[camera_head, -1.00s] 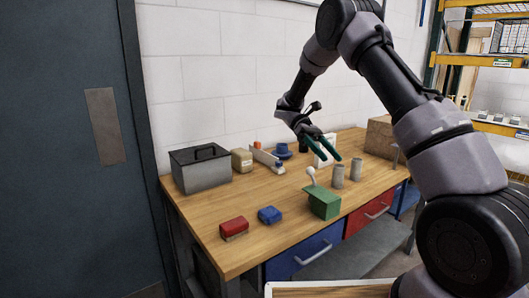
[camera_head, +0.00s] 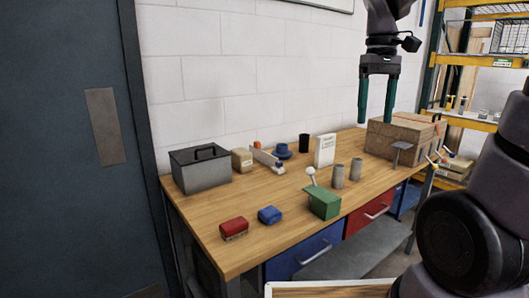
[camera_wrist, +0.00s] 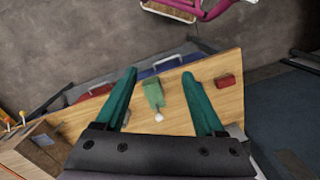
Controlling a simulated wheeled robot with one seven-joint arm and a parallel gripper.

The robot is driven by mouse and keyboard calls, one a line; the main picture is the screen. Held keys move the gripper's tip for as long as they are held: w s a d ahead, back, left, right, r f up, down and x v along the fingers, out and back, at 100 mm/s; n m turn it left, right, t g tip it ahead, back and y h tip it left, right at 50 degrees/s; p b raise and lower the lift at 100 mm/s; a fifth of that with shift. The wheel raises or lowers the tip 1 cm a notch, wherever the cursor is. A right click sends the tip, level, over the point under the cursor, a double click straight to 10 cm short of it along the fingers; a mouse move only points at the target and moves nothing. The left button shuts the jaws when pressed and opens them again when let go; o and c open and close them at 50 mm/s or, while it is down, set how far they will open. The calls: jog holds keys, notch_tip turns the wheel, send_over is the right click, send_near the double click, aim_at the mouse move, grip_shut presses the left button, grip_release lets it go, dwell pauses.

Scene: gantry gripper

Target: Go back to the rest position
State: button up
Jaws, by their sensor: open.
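My gripper (camera_head: 376,112) hangs with its green fingers pointing down, high above the right part of the wooden workbench (camera_head: 190,215). The fingers are apart with nothing between them. In the wrist view, my gripper (camera_wrist: 168,100) also shows open, with the bench far below. A green box with a white-knobbed lever (camera_head: 323,203) stands at the bench's front edge; it also shows between the fingers in the wrist view (camera_wrist: 154,92).
Yellow shelving (camera_head: 470,60) is at right. The air around my gripper looks clear.

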jog(key=s+r+m+t, duration=0.1)
jog(key=t, duration=0.1)
jog(key=s+r+m+t+y, duration=0.1)
jog(key=s+m+t, duration=0.2)
jog(key=shift+s+a+r+t+y, duration=0.1)
jog(key=shift+s+r+t+y, duration=0.1)
jog(key=shift+r+t+y, duration=0.2)
jog(key=shift+s+r+m+t, duration=0.2)
jog(key=shift+s+m+t, duration=0.05)
jog(key=shift+m+t, duration=0.3)
jog(key=shift+s+r+m+t, duration=0.2)
jog(key=shift+m+t, duration=0.35)
jog(key=shift+c, duration=0.3)
